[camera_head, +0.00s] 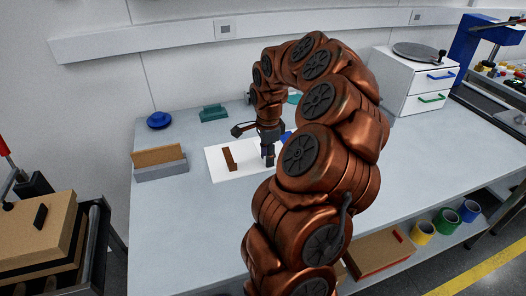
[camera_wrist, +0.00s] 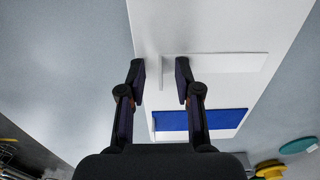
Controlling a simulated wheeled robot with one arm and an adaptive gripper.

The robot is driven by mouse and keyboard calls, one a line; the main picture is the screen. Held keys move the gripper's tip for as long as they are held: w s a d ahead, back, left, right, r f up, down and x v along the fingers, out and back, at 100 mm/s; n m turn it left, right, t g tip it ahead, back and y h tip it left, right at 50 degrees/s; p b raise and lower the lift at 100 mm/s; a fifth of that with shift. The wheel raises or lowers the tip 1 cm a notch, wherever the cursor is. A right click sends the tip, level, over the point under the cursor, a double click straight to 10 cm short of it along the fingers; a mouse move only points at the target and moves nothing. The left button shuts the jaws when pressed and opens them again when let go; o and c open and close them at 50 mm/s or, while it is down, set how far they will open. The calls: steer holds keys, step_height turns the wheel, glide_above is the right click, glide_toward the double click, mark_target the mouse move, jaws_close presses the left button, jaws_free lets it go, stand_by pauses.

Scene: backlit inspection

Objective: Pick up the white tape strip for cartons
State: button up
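In the wrist view a flat white strip (camera_wrist: 222,63) lies on a white sheet (camera_wrist: 165,22), hard to tell from it except by its shaded edges. A thin pale upright edge at its left end shows between my two fingertips. My gripper (camera_wrist: 160,72) is open, with a finger on each side of that edge. I cannot tell whether either finger touches it. In the head view my gripper (camera_head: 268,160) points down over the white sheet (camera_head: 245,174); the strip cannot be made out there.
A blue rectangle (camera_wrist: 215,119) lies beside the strip. A brown piece (camera_head: 229,159) stands on the sheet left of my gripper. A grey holder with a brown board (camera_head: 160,172) stands further left. A white drawer unit (camera_head: 415,78) is at right. The front-left tabletop is clear.

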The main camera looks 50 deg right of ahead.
steer(key=shift+f, duration=0.1)
jaws_close()
stand_by(0.6)
